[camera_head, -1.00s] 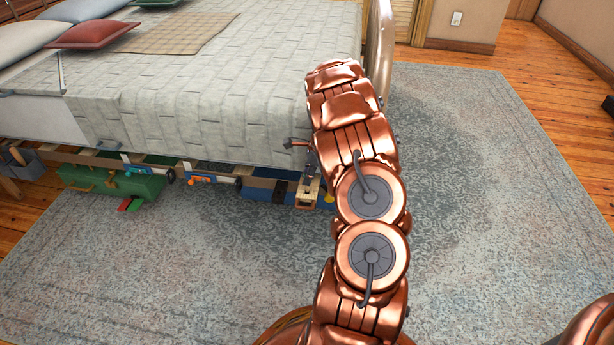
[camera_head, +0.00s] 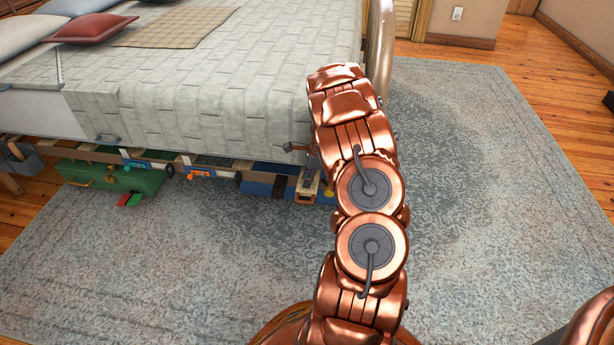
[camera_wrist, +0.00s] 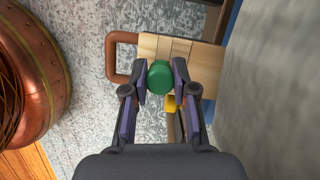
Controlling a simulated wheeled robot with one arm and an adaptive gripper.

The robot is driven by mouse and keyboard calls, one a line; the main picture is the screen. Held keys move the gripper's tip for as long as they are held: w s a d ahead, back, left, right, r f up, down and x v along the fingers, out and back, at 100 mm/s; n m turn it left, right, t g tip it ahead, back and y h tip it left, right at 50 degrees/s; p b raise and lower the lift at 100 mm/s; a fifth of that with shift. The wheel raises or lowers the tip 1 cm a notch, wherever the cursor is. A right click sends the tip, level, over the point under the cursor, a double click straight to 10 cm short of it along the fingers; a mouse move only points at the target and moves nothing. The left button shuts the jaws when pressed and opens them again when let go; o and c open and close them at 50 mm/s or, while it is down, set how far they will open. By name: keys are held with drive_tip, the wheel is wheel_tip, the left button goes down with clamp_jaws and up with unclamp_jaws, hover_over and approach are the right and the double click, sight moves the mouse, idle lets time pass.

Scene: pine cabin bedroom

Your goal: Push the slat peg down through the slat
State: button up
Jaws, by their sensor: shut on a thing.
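My gripper (camera_wrist: 160,80) is shut on a round green peg (camera_wrist: 160,77), which I take to be the slat peg; the wrist view looks onto its top end. The peg is in front of the pale wooden slat (camera_wrist: 194,51) near its end. How deep it sits in the slat is hidden.
The bed (camera_head: 220,90) overhangs the work spot. A brown loop (camera_wrist: 119,56) juts out beside the slat, and a yellow piece (camera_wrist: 170,103) is close to my fingers. A green box (camera_head: 115,178) and blue bin (camera_head: 262,185) are under the bed. The rug (camera_head: 460,200) is clear.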

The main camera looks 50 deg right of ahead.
drive_tip(key=shift+f, duration=0.15)
drive_tip(key=o, duration=1)
drive_tip(key=v, duration=1.2)
idle(0.3)
